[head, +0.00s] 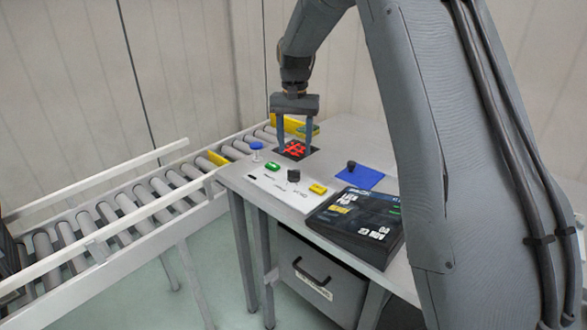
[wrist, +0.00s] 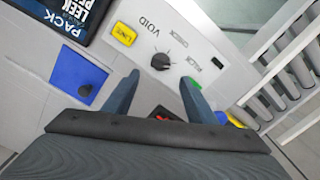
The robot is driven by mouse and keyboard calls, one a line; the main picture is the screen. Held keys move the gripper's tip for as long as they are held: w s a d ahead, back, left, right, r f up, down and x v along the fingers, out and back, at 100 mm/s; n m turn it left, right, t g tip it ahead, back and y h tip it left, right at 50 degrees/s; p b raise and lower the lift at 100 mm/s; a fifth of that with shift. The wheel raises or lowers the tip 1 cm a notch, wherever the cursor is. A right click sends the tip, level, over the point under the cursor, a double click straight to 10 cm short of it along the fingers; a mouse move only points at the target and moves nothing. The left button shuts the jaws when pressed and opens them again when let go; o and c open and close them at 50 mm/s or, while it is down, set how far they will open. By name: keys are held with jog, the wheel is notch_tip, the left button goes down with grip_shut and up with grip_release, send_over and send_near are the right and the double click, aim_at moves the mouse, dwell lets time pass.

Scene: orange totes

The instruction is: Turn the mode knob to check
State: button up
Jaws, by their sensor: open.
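The mode knob (head: 293,176) is a black round dial on the pale control panel on the table. It also shows in the wrist view (wrist: 161,62), near labels of which VOID is the clearest. The word CHECK seems to be beside it, small and hard to read. My gripper (head: 294,150) points down above the table, behind the knob as the head view sees it. In the wrist view its two fingers (wrist: 158,88) are apart with nothing between them, and the knob lies just beyond the fingertips, untouched.
A yellow button (head: 317,189) and a green button (head: 272,166) flank the knob. A blue-topped button (head: 256,146) stands left, by the roller conveyor (head: 140,195). A black screen (head: 357,222) and a blue pad (head: 361,179) with a black peg are right.

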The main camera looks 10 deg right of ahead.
aim_at(293, 175)
notch_tip(293, 175, down, 8)
jog(key=shift+r+p, duration=0.25)
jog(key=shift+p, duration=0.5)
jog(key=shift+c, duration=0.3)
jog(key=c, duration=1)
